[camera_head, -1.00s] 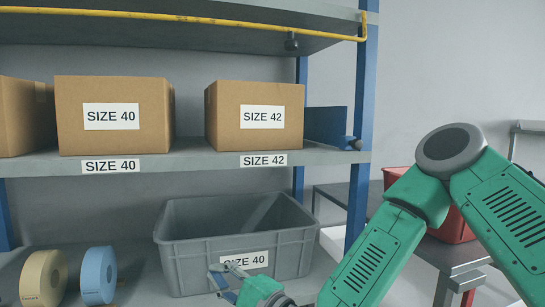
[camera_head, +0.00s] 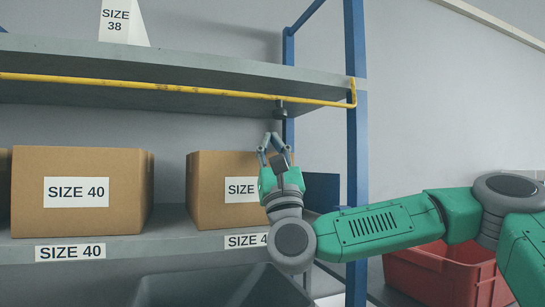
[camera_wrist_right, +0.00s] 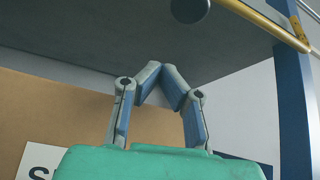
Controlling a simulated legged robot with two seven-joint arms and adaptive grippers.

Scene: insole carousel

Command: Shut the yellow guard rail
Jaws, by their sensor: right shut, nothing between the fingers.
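The yellow guard rail (camera_head: 180,88) runs along the front of the upper shelf in the head view, its right end bent up at the blue post. It also shows at the upper right of the right wrist view (camera_wrist_right: 262,22). My right gripper (camera_head: 271,138) is shut and empty, pointing up in front of the SIZE 42 box, below the rail and apart from it. In the right wrist view its fingertips (camera_wrist_right: 161,72) meet beneath the shelf's underside. A dark round knob (camera_head: 280,108) hangs under the shelf near the rail's right part. My left gripper is not in view.
Cardboard boxes marked SIZE 40 (camera_head: 82,190) and SIZE 42 (camera_head: 205,190) stand on the middle shelf (camera_head: 150,245). The blue post (camera_head: 357,150) is right of my gripper. A grey bin (camera_head: 170,290) is below, and a red crate (camera_head: 435,272) stands at right.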

